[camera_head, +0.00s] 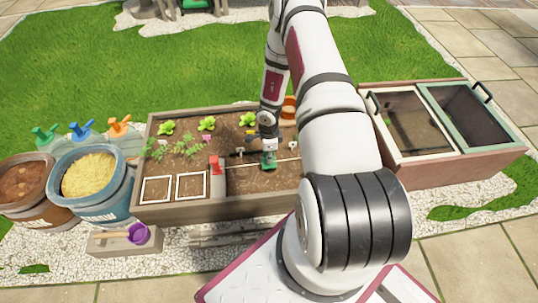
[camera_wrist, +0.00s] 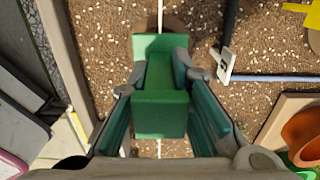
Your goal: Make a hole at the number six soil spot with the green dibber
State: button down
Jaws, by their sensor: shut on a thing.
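The green dibber (camera_wrist: 160,115) is between the two fingers of my gripper (camera_wrist: 160,82), which is shut on its blocky handle. In the head view the green dibber (camera_head: 269,161) hangs below my gripper (camera_head: 267,147) over the soil (camera_head: 255,180) of the wooden planter. Its lower end is hidden, so I cannot tell whether it touches the soil. In the wrist view a darker round soil patch (camera_wrist: 178,22) shows partly behind the handle. A white marker (camera_wrist: 225,65) stands in the soil to the right; I cannot read any number on it.
Several green seedlings (camera_head: 207,123) grow at the planter's back left. A red object (camera_head: 216,166) stands on the middle divider. A terracotta pot (camera_wrist: 304,135) is at the right. Tubs and colored tools (camera_head: 85,130) are left; a cold frame (camera_head: 440,165) is right.

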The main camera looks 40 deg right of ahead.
jog(key=shift+f+b, duration=1)
jog(key=shift+f, duration=0.8)
jog(key=shift+r, duration=0.1)
notch_tip(320, 180, up, 10)
jog(key=p, duration=0.9)
jog(key=shift+r+p, duration=2.25)
jog(key=shift+r, duration=0.3)
